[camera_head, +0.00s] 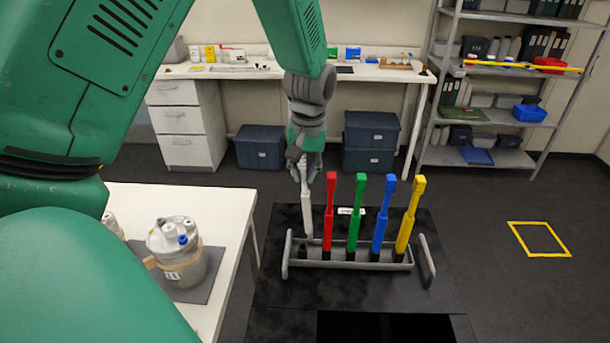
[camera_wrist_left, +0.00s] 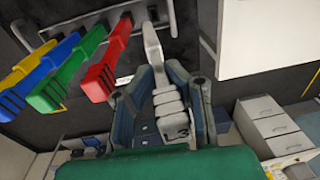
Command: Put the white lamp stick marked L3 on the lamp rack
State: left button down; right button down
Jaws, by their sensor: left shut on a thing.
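The white lamp stick marked L3 (camera_head: 307,212) hangs nearly upright from my left gripper (camera_head: 304,172), its lower end at the left end of the lamp rack. I cannot tell whether that end is in the socket or just above it. In the left wrist view the white stick (camera_wrist_left: 153,48) lies between the fingers of my left gripper (camera_wrist_left: 160,82), with the L3 mark showing. The grey lamp rack (camera_head: 342,264) holds a red stick (camera_head: 329,215), a green stick (camera_head: 355,215), a blue stick (camera_head: 382,215) and a yellow stick (camera_head: 408,217). My right gripper is out of view.
The rack stands on a black table (camera_head: 285,290). A white table (camera_head: 228,215) at the left bears a jar-like vessel (camera_head: 185,265). A bench, storage bins and a shelf stand at the back. The red stick is close beside the white one.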

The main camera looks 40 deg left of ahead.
aim_at(302, 163)
pick_arm(q)
jog(key=shift+r, duration=0.45)
jog(key=shift+s+r, duration=0.15)
jog(key=shift+r, duration=0.6)
jog(key=shift+s+d+r+g+y, duration=0.2)
jog(key=shift+s+r+g+y, duration=0.1)
jog(key=shift+r, duration=0.15)
jog(key=shift+d+f, duration=0.15)
jog(key=shift+f, duration=2)
jog(key=shift+w+a+r, duration=0.1)
jog(key=shift+a+r, duration=0.05)
jog(key=shift+a, duration=0.05)
jog(key=shift+d, duration=0.15)
